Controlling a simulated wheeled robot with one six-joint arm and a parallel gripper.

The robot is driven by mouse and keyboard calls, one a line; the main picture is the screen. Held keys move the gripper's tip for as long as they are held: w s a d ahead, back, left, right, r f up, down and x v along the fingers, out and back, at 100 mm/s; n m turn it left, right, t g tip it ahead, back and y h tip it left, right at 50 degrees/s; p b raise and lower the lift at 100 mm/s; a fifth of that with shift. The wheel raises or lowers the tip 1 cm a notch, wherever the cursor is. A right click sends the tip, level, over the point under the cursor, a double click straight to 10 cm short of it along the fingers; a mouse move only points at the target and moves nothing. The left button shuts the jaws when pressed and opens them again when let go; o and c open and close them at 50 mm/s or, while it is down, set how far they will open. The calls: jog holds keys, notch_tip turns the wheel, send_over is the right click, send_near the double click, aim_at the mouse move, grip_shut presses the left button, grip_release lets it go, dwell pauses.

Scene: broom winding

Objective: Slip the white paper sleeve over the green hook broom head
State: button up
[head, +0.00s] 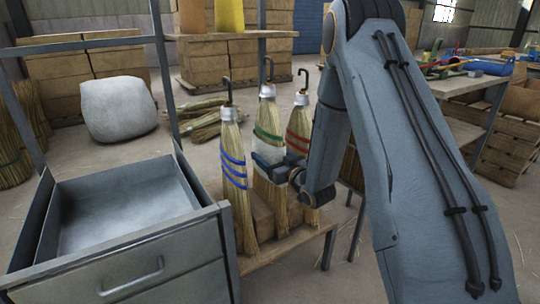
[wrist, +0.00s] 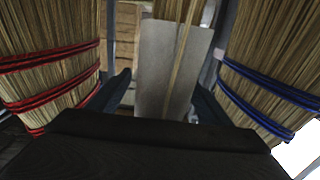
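My gripper (head: 268,172) is at the sleeve's lower part. Its fingers (wrist: 163,92) stand apart on both sides of the sleeve, with a gap at the left finger.
A blue-banded broom head (head: 234,172) stands close on the left and a red-banded one (head: 299,130) close on the right, leaving little side room. An open grey drawer (head: 120,205) is at front left. A white sack (head: 118,108) lies behind.

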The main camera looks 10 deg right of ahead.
jog(key=p+v, duration=0.1)
jog(key=v, duration=0.6)
jog(key=shift+s+d+r, duration=0.1)
jog(key=shift+s, duration=0.15)
jog(key=shift+g+h, duration=0.9)
jog(key=shift+g, duration=0.1)
jog(key=s+a+r+m+g+h, duration=0.15)
jog(key=s+g, duration=0.45)
jog(key=s, duration=0.8)
jog(key=s+a+m+g+h, duration=0.2)
jog(key=s+g, duration=0.5)
jog(key=s, duration=0.7)
jog(key=s+a+r+n+g, duration=0.1)
jog(key=s+a+r+n, duration=0.15)
jog(key=s+a, duration=0.45)
jog(key=s+a+r+n+g, duration=0.1)
jog(key=s+a+n, duration=0.25)
jog(key=a, duration=0.55)
jog(key=s+d+r+m+p, duration=0.1)
jog(key=d+r+m+p, duration=0.2)
jog(key=d+r+p, duration=0.5)
jog(key=s+d+r+m+p, duration=0.1)
jog(key=d+r+m+p, duration=0.2)
jog(key=d+r+p, duration=0.5)
notch_tip(320, 180, up, 5)
jog(key=p, duration=0.9)
jog(key=shift+d+r+p, duration=0.2)
jog(key=shift+d+p, duration=0.15)
jog(key=shift+p, duration=0.05)
